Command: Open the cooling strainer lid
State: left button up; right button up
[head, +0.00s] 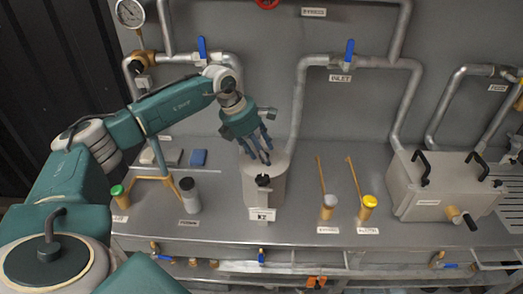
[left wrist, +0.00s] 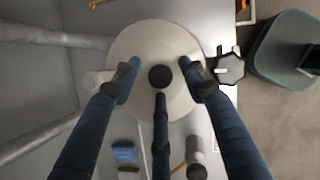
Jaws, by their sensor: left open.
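The strainer appears to be the light grey cylinder (head: 265,188) standing on the metal bench, with a small label plate at its front. Its round pale lid (left wrist: 145,42) fills the middle of the left wrist view and looks seated flat. A black round knob (left wrist: 160,76) sits at the lid's centre. A black clamp knob (head: 263,181) is at the cylinder's front edge; it also shows in the left wrist view (left wrist: 230,68). My left gripper (head: 261,155) is open above the lid, its three fingers spread around the centre knob. Contact cannot be told. My right gripper is not in view.
A grey bottle with a black cap (head: 190,195) and a green-capped container (head: 120,196) stand left. Two yellow-handled tools (head: 368,202) and a grey box with black handles (head: 440,185) stand right. Pipes with blue valves (head: 349,52) run behind.

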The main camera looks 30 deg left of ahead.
pick_arm(q)
grip_shut()
jog(key=shift+a, duration=0.1)
